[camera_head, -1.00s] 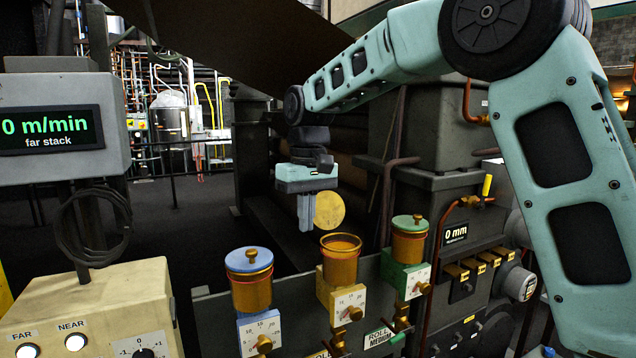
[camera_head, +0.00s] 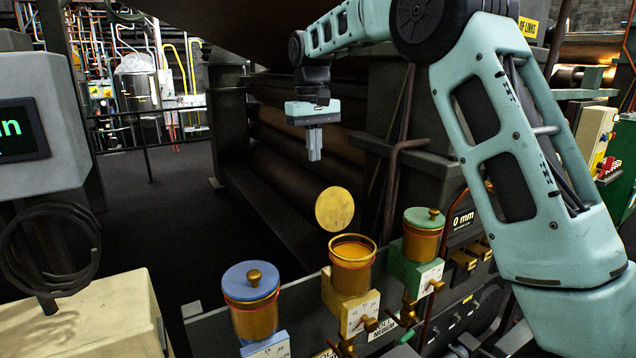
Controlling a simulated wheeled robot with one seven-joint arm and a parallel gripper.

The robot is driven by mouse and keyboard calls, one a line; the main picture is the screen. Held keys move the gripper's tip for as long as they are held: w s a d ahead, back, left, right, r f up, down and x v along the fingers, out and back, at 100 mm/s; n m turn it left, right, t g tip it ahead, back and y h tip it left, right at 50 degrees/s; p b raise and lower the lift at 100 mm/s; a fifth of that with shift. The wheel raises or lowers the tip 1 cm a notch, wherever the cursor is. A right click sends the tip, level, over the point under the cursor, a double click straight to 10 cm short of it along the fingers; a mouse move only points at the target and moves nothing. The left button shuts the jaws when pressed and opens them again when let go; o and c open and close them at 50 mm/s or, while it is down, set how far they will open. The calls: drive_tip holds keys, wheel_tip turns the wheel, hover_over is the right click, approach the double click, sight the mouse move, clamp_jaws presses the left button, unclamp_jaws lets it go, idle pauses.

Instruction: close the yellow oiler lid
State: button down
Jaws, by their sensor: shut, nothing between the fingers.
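The yellow oiler (camera_head: 351,279) is the middle one of three, an amber cup on a yellow block with a dial. Its top is open and shows yellow-orange inside. Its round yellow lid (camera_head: 335,209) stands raised on edge above the back of the cup, its flat face toward the camera. My gripper (camera_head: 315,157) points down, shut and empty. It is above and a little left of the lid in the picture, apart from it.
A blue-lidded oiler (camera_head: 251,296) is at left and a green-lidded oiler (camera_head: 422,240) at right, both closed. Dark rollers (camera_head: 290,190) lie behind. A grey display box (camera_head: 45,125) and beige panel (camera_head: 95,315) stand at left. A bent pipe (camera_head: 395,180) rises right of the lid.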

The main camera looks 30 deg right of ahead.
sight(332, 208)
drive_tip(key=s+f+p, duration=0.4)
drive_tip(key=f, duration=0.4)
drive_tip(key=shift+s+p, duration=0.15)
drive_tip(key=shift+p, duration=0.25)
drive_tip(key=shift+s+a+b, duration=0.1)
drive_tip(key=shift+s+b, duration=0.05)
drive_tip(key=shift+b, duration=0.35)
